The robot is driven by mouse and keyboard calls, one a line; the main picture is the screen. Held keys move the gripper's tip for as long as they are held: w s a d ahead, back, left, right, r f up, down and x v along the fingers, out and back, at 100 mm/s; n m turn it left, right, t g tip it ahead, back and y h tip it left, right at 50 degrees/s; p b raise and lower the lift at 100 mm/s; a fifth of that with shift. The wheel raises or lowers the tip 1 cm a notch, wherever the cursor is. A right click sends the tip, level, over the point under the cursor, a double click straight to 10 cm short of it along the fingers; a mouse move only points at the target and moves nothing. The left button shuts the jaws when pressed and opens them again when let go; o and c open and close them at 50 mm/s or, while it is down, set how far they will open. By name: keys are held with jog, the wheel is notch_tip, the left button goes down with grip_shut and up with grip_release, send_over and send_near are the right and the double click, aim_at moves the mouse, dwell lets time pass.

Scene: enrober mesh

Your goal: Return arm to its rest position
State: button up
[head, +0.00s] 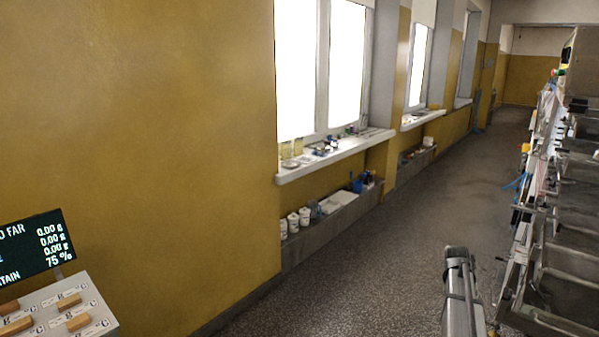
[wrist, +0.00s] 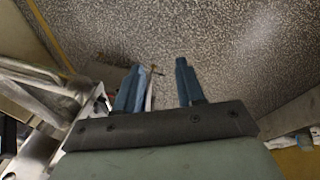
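My gripper (wrist: 158,88) shows in the wrist view with two blue fingers standing apart, open, over the speckled floor. Nothing solid shows clamped between the fingers. A thin pale item with a small brown tip (wrist: 151,85) shows close to the left finger; I cannot tell whether it touches the finger or lies beyond it. My gripper is not seen in the head view.
In the head view, a metal machine frame (head: 540,245) lines the right side. A display (head: 35,245) and a panel with wooden blocks (head: 60,312) stand at lower left. A cluttered windowsill (head: 335,155) runs along the yellow wall. The floor (head: 400,235) between is clear.

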jog(key=s+a+f+n+g+y, duration=0.1)
jog(key=s+a+f+y, duration=0.1)
jog(key=s+a+f, duration=0.8)
jog(key=s+a+f+n+y, duration=0.15)
jog(key=s+a+f, duration=0.35)
jog(key=a+f, duration=0.8)
jog(key=s+a+f+n+g, duration=0.1)
jog(key=s+a+f, duration=0.3)
jog(key=s, duration=0.6)
jog(key=s+a+f+n+g, duration=0.1)
jog(key=s+a+f+g, duration=0.2)
jog(key=s+a+f, duration=0.2)
jog(key=s+a+f+n+g, duration=0.1)
jog(key=s+a+f+g, duration=0.1)
jog(key=s+a+f, duration=0.3)
jog(key=s+a, duration=0.4)
jog(key=s, duration=0.6)
jog(key=shift+s+a+f, duration=0.15)
jog(key=shift+s+a, duration=0.1)
jog(key=shift+a, duration=0.1)
